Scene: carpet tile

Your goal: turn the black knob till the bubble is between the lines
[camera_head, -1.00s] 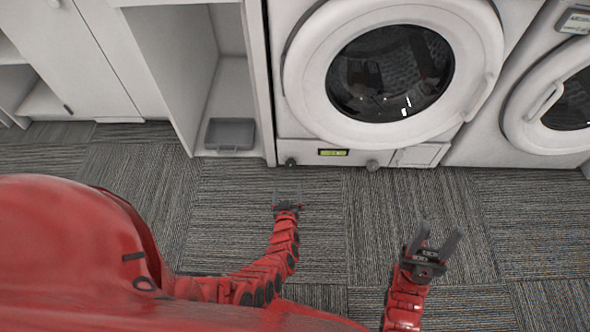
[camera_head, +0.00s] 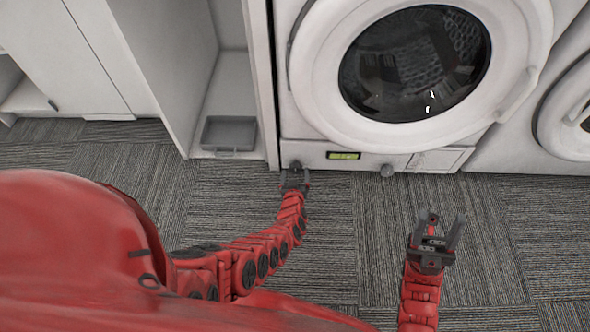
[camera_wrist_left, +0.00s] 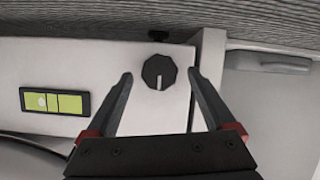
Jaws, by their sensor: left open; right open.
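The black knob (camera_wrist_left: 159,72) is on the white front panel, with a pale mark pointing down in the left wrist view. In the head view the knob (camera_head: 296,165) sits low on the washer's left side. My left gripper (camera_head: 295,179) is open, its fingers on either side of the knob with gaps showing. The yellow-green level window (camera_wrist_left: 54,101) is left of the knob in the wrist view; its pale bubble (camera_wrist_left: 42,101) lies left of the clear dark line. The window (camera_head: 343,155) is tiny in the head view. My right gripper (camera_head: 433,238) is open and empty above the carpet.
The washer's round door (camera_head: 415,65) is above the panel. A grey tray (camera_head: 229,133) lies in the open cabinet at left. Carpet in front is clear.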

